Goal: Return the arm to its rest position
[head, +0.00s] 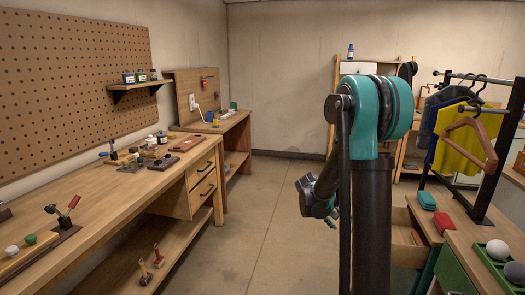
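My arm rises at right of centre in the head view, with a dark upright column, a teal and black joint at the top and a thin link hanging on its left. My gripper (318,204) is at the lower left of the arm, over the open floor and apart from the benches. It is small, dark and partly covered by the arm's own links. I cannot tell whether its fingers are open or shut.
A long wooden workbench (105,196) with several tools stands on the left. A clothes rack (503,150) and a table with a green tray (481,251) are on the right. The concrete floor (262,205) between is clear.

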